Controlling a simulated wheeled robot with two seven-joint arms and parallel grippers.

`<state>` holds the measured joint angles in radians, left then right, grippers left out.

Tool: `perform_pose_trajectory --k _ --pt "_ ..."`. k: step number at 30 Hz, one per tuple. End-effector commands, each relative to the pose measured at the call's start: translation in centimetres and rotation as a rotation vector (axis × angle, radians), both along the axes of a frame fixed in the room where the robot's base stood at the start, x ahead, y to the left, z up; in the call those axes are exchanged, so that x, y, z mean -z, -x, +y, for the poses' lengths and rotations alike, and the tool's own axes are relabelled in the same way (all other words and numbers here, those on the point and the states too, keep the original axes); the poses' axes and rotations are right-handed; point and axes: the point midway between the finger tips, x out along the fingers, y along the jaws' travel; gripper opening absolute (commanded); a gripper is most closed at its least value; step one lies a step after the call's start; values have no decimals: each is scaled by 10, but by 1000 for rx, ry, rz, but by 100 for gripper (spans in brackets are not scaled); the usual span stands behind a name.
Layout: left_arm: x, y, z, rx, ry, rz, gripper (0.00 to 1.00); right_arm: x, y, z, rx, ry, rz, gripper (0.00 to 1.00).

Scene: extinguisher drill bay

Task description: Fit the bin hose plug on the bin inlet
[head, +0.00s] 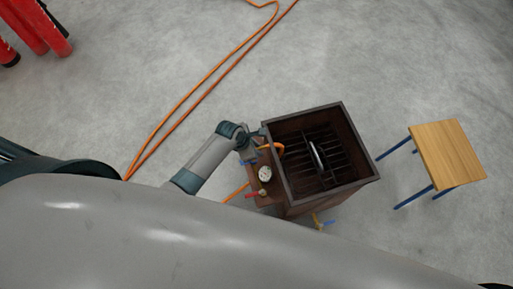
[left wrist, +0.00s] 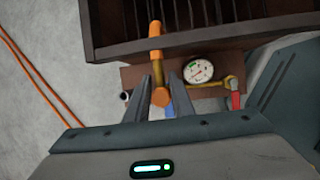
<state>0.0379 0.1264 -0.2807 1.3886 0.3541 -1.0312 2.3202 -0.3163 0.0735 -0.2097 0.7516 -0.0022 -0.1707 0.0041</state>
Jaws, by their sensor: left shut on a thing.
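The brown bin (head: 361,160) stands open at the centre right of the head view, and its near wall (left wrist: 115,50) shows in the left wrist view. My left gripper (head: 257,154) is at the bin's left side, by the rim. In the left wrist view its two fingers (left wrist: 166,95) are closed around an orange round-ended piece (left wrist: 161,97), which looks like the hose plug. My right gripper is not in view.
On the bin's side ledge are a round gauge (left wrist: 198,70), a red handle (left wrist: 236,101) and a blue handle (left wrist: 169,109). An orange hose (head: 190,97) lies across the floor. A wooden stool (head: 448,153) stands right; red cylinders (head: 33,25) are far left.

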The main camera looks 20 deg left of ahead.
Motion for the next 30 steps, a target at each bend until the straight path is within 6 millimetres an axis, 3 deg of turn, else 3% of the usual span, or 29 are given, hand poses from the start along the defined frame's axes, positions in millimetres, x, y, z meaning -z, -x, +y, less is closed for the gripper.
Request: perform_pose_trajectory --k 16,30 --pt "6 1 -2 -1 27 27 0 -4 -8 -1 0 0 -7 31" --pt "6 1 -2 0 26 26 0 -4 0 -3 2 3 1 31"
